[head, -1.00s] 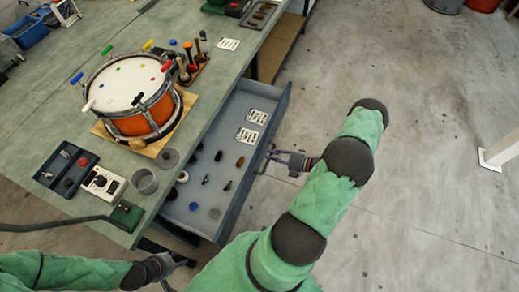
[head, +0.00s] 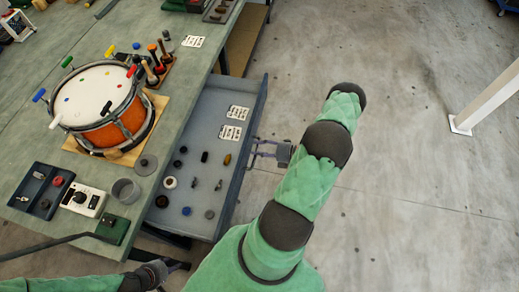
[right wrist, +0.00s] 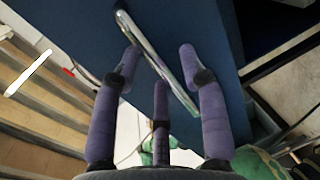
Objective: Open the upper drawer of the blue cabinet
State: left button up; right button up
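The blue cabinet's drawer (head: 222,103) stands pulled out from under the bench, with small parts and two white cards inside. Its silver handle (right wrist: 150,55) crosses the right wrist view diagonally against the blue front. My right gripper (head: 257,151) is at the outer side of the drawer front. In the right wrist view its purple fingers (right wrist: 160,62) lie on both sides of the handle, close against it. My left gripper (head: 178,267) is low at the left, near the bench's front edge, its fingers too small to read. Anything below the drawer is hidden in the head view.
An orange drum (head: 107,131) stands on a wooden board on the green bench (head: 45,105). A white post (head: 484,103) stands at the right. The floor between is clear.

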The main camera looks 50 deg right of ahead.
jog(key=v, duration=1.2)
dwell(0.6)
